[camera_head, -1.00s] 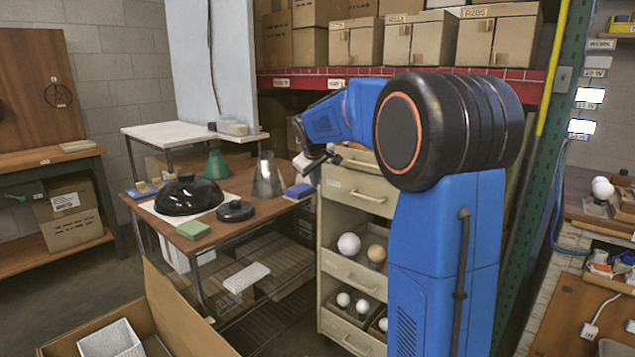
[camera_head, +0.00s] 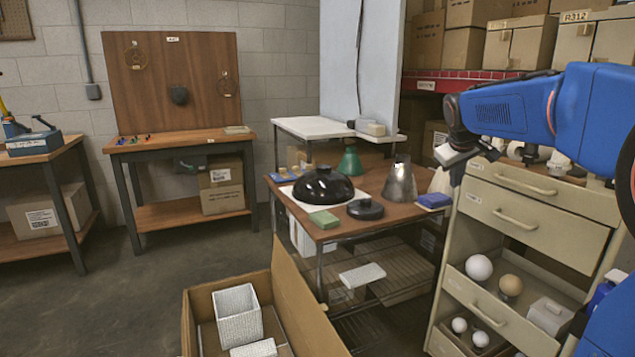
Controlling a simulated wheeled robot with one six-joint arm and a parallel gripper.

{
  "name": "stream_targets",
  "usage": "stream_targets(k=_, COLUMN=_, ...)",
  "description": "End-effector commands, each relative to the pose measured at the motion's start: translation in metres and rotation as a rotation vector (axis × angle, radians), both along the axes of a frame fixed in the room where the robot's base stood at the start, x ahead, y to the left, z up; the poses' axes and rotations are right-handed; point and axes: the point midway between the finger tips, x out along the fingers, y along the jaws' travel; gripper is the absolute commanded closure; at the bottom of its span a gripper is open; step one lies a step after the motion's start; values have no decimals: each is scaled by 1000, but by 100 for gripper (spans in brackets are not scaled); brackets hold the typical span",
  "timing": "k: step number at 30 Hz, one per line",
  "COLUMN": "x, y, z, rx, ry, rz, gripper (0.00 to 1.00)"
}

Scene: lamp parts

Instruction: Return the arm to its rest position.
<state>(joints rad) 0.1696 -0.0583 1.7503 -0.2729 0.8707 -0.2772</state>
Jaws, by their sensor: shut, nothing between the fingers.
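My gripper (camera_head: 455,163) is at the end of my blue arm on the right of the picture. It is shut and empty, beside the upper left corner of the beige drawer cabinet (camera_head: 539,206) and right of the work table. On the table (camera_head: 352,232) stand a black dome shade (camera_head: 322,185), a black round base (camera_head: 365,209), a green cone shade (camera_head: 350,162) and a grey metal cone shade (camera_head: 401,183). My gripper is apart from all of these.
An open cardboard box (camera_head: 312,312) with white packing stands on the floor in front. Bulbs, such as a large white globe (camera_head: 479,267), lie in the cabinet's open drawers. A wooden bench with a pegboard (camera_head: 190,80) stands behind. The floor at left is free.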

Motion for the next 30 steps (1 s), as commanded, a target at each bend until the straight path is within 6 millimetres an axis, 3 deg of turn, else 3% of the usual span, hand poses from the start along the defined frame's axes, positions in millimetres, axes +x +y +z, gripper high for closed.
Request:
stream_targets(k=5, x=-62, y=33, z=-10, rx=60, ry=4, rz=-13, gripper=100)
stream_targets(k=14, x=-173, y=83, z=-48, rx=172, ry=23, rz=-45, gripper=100)
stream_targets(k=24, x=-294, y=128, z=-113, rx=293, ry=54, rz=-84, gripper=100)
stream_targets(k=30, x=-358, y=147, z=-157, rx=357, ry=78, rz=-107, gripper=100)
